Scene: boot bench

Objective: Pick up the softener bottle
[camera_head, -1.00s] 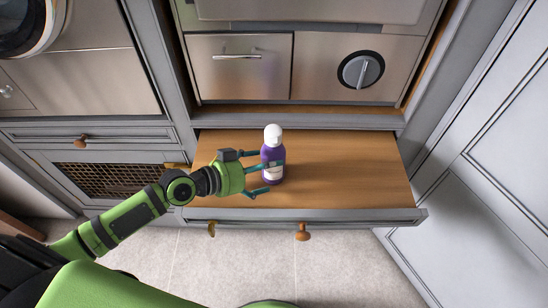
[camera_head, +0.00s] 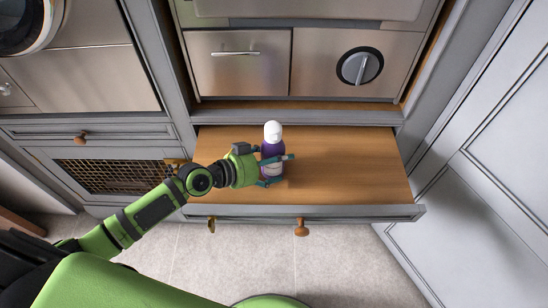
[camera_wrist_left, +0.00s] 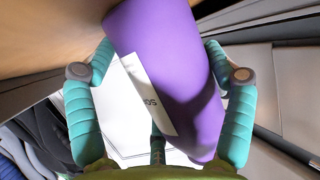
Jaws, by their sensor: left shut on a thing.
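The softener bottle (camera_head: 272,147) is purple with a white cap and a pale label. It stands upright on the wooden surface of the pulled-out drawer (camera_head: 345,165). My left gripper (camera_head: 275,171) reaches in from the left and is shut on the bottle, with its teal fingers around the lower body. In the left wrist view the purple bottle (camera_wrist_left: 170,65) fills the space between the two teal fingers (camera_wrist_left: 160,85), and part of its label shows. I cannot tell whether its base is clear of the wood. My right gripper is not in view.
The drawer front with its wooden knob (camera_head: 302,228) lies on the near side. A steel appliance with a round dial (camera_head: 360,66) stands behind. A grey panelled door (camera_head: 480,170) is at the right. The drawer's right part is bare.

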